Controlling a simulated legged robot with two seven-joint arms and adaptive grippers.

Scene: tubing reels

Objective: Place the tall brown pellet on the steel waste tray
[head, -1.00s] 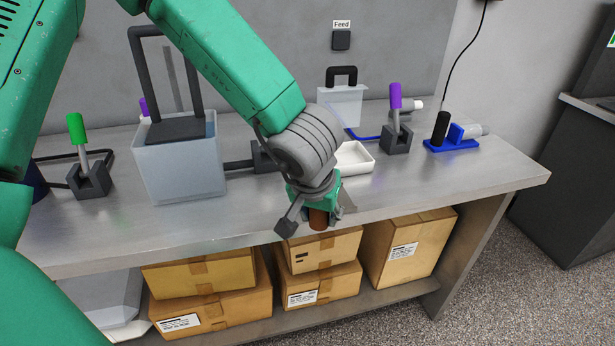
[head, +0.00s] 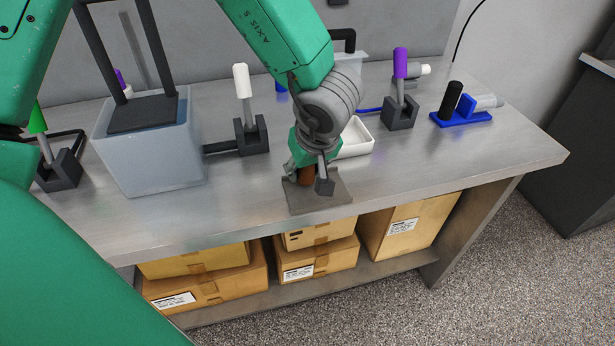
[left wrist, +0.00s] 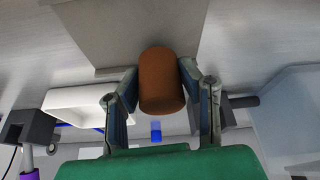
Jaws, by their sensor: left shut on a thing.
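The tall brown pellet (left wrist: 160,82) is a short upright cylinder between the fingers of my left gripper (left wrist: 158,88) in the left wrist view. The left gripper (head: 308,175) is shut on it. In the head view the pellet (head: 306,177) shows partly, below the green gripper body and behind a finger. The steel waste tray (head: 322,196) is a flat grey square plate near the bench's front edge. The pellet is over the plate's back left part; I cannot tell whether it touches it. The plate (left wrist: 125,25) also shows in the left wrist view. My right gripper is not in view.
A white dish (head: 356,138) lies just behind the gripper. Levers with white (head: 241,82), purple (head: 400,64) and green handles stand on the bench. A translucent tank (head: 150,155) stands left, a blue-based fitting (head: 462,118) right. The front bench strip is clear.

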